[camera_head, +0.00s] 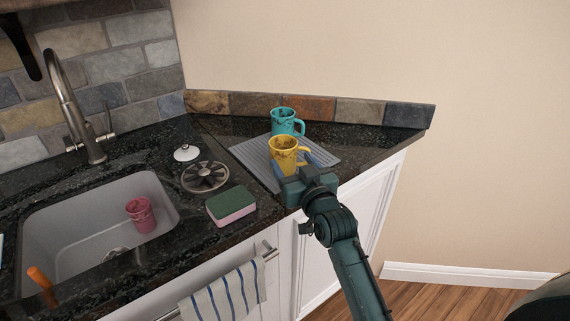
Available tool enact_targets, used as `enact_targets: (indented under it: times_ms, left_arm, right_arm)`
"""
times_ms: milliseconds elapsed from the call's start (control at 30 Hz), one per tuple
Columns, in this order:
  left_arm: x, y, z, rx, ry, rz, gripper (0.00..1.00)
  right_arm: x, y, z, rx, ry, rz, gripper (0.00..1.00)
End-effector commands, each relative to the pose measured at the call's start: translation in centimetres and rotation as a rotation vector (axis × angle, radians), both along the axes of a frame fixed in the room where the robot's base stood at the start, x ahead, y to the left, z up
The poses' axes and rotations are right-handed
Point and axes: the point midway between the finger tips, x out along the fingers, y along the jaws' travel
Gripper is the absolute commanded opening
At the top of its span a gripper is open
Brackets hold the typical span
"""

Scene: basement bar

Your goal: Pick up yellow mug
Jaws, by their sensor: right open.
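The yellow mug (283,155) stands upright on a grey ribbed mat (253,153) on the dark counter, with its handle toward the right. My right gripper (293,163) is open at the near side of the mug, its fingers reaching toward it. One finger shows by the mug's right side below the handle; the other shows low at the mug's left. I cannot tell whether the fingers touch the mug. The gripper hides the mug's lower front. My left gripper is not in view.
A teal mug (286,121) stands just behind the yellow one. A sponge (231,206), a round metal strainer (205,177) and a white-knobbed item (186,153) lie to the left. A pink cup (141,214) is in the sink (75,253). A stone backsplash edges the counter behind.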

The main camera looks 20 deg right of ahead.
Motion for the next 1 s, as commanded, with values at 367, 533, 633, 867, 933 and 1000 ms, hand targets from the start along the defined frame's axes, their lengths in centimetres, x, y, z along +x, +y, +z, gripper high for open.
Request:
enact_targets:
  times_ms: [367,533,633,867,933,1000]
  left_arm:
    - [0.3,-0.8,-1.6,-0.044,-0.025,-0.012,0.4]
    - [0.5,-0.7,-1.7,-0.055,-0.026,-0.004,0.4]
    - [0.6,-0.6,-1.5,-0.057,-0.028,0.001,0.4]
    - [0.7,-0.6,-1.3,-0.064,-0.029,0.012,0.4]
    - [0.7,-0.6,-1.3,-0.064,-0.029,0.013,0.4]
    - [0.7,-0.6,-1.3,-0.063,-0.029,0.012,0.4]
  right_arm:
    - [4.4,0.1,0.1,0.002,-0.001,0.0,0.66]
    - [5.3,0.2,0.4,0.001,0.001,-0.001,0.66]
    - [5.3,0.2,0.5,0.001,0.001,-0.001,0.66]
    - [5.2,0.2,0.5,0.0,0.001,-0.001,0.54]
    - [5.2,0.2,0.5,0.0,0.001,-0.001,0.49]
    - [5.2,0.2,0.5,0.0,0.001,-0.001,0.43]
